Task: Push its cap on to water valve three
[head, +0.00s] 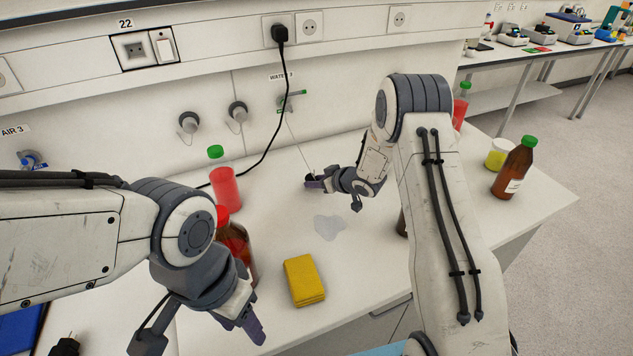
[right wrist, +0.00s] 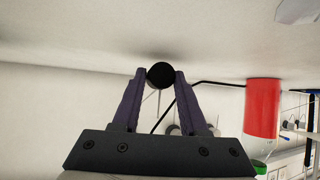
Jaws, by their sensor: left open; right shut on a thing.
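The water valve (head: 291,101), with green parts, is on the back wall under a label that starts with "WATER"; the label's number is partly hidden. A thin cord runs down from the valve to a small dark cap (head: 310,178). My right gripper (head: 318,185) is shut on this cap, low over the bench and below the valve. In the right wrist view the round black cap (right wrist: 160,75) sits between the fingertips. My left gripper (head: 252,325) is open over the front of the bench, away from the valve.
A yellow cloth (head: 304,280) and a clear puddle (head: 330,227) lie on the bench. A red bottle with a green cap (head: 226,185) and a brown bottle (head: 234,245) stand left. A black power cable (head: 269,145) hangs beside the valve. Two grey wall fittings (head: 238,110) are left of it.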

